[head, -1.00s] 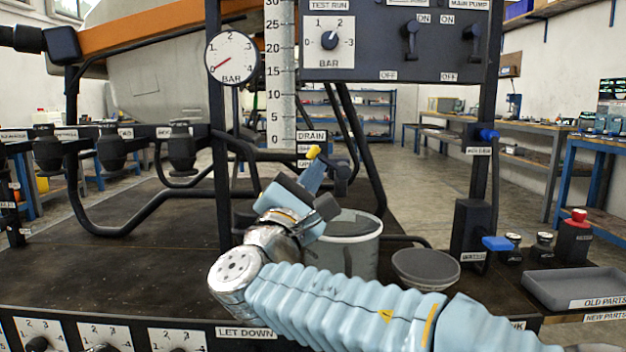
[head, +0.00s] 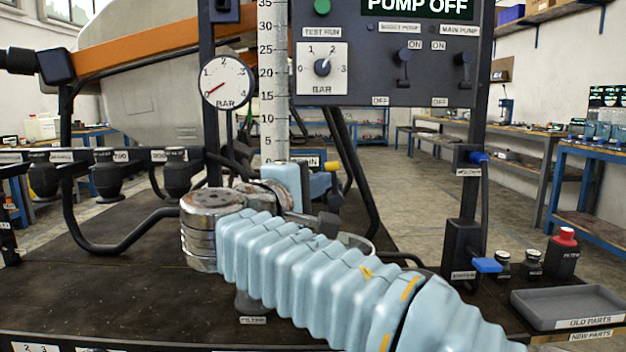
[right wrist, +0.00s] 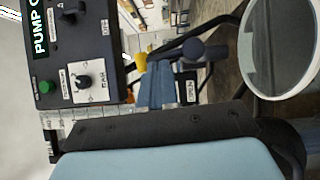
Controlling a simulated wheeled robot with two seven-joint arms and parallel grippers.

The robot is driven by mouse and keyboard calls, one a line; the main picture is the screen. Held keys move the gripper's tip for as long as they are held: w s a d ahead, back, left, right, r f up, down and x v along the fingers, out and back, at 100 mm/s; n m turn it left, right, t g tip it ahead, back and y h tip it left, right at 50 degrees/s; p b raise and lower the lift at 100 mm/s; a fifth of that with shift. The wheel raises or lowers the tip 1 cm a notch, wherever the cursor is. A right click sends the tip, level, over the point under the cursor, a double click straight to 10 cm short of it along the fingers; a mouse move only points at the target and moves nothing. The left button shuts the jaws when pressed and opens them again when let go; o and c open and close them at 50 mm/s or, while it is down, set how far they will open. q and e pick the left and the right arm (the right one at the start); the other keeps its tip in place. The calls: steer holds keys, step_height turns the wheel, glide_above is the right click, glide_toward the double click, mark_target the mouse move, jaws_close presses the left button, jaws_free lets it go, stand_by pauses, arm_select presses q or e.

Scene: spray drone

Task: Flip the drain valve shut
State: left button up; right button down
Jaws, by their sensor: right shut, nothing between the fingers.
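The drain valve's yellow lever tip (head: 330,166) shows beside the partly covered DRAIN label (head: 312,162) in the head view. In the right wrist view the yellow tip (right wrist: 140,63) is just beyond my fingertips, with the dark valve body (right wrist: 195,50) to its right. My right gripper (head: 321,184) is shut and empty, close by the lever; its blue fingers also show in the right wrist view (right wrist: 155,82). I cannot tell whether they touch the lever. My wrist and fingers hide most of the valve in the head view. My left gripper is out of view.
The control panel (head: 385,65) hangs above, with a scaled tube (head: 270,100) and a pressure gauge (head: 227,83) to its left. A pail (right wrist: 283,45) stands close to the valve. A grey tray (head: 567,300) lies at right.

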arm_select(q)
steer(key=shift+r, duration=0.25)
arm_select(e)
steer(key=shift+d+r+m, duration=0.15)
steer(key=shift+d+m, duration=0.05)
steer(key=shift+m, duration=0.2)
steer(key=shift+g, duration=0.3)
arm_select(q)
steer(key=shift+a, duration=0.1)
